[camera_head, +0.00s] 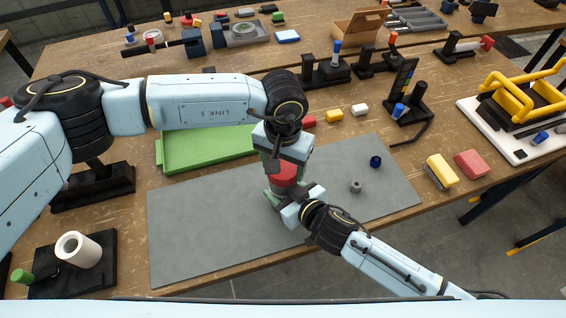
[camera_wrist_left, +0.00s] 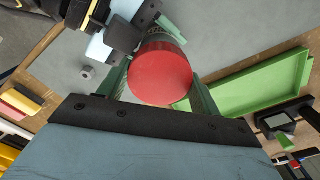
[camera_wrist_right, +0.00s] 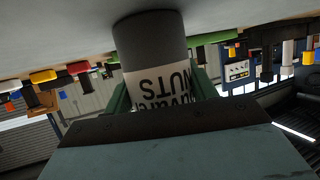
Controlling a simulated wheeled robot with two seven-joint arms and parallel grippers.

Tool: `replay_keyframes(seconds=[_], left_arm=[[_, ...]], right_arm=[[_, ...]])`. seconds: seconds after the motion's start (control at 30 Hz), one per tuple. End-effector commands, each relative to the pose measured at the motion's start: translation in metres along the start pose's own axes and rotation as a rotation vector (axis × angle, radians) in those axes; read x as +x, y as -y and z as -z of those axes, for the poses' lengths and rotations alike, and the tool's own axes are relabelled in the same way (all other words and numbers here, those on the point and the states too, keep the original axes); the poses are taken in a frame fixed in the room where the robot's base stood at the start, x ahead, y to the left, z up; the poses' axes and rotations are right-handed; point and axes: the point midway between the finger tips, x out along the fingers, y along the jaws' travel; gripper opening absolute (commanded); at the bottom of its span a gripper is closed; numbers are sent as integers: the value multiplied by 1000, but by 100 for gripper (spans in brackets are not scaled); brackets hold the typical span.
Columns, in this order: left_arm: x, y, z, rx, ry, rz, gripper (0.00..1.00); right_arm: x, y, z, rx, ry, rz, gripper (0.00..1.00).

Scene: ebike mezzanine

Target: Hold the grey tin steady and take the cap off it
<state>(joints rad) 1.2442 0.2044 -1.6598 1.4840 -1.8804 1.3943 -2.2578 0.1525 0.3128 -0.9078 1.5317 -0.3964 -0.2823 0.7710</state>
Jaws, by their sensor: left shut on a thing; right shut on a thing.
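The grey tin (camera_wrist_right: 150,40) has a pale label with "NUTS" on it, upside down in the right wrist view. It appears upright on the grey mat (camera_head: 190,235). Its round red cap (camera_head: 284,174) is on top in the head view and fills the middle of the left wrist view (camera_wrist_left: 160,75). My left gripper (camera_head: 283,168) comes from above, its green fingers shut on the cap's two sides. My right gripper (camera_wrist_right: 160,88) is shut around the tin's body from the front right. In the head view the tin's body is mostly hidden by both grippers.
A green tray (camera_head: 205,150) lies behind the mat. A small grey part (camera_head: 355,186) and a dark blue part (camera_head: 375,161) lie on the mat's right. A white roll (camera_head: 78,250) sits on a black base at front left. The mat's left part is clear.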

Motion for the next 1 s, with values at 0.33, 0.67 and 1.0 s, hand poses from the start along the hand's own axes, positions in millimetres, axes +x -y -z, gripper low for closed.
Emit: replay_keyframes(seconds=[0.33, 0.67, 1.0], left_arm=[[-1, 1, 0, -579, 0, 0, 37], [-1, 1, 0, -1218, 0, 1, 37], [-1, 0, -1, -1880, 1, 2, 37]], right_arm=[[0, 0, -1, 1, 2, -1, 0], [0, 0, -1, 1, 2, -1, 0], [0, -1, -1, 2, 2, -2, 0]])
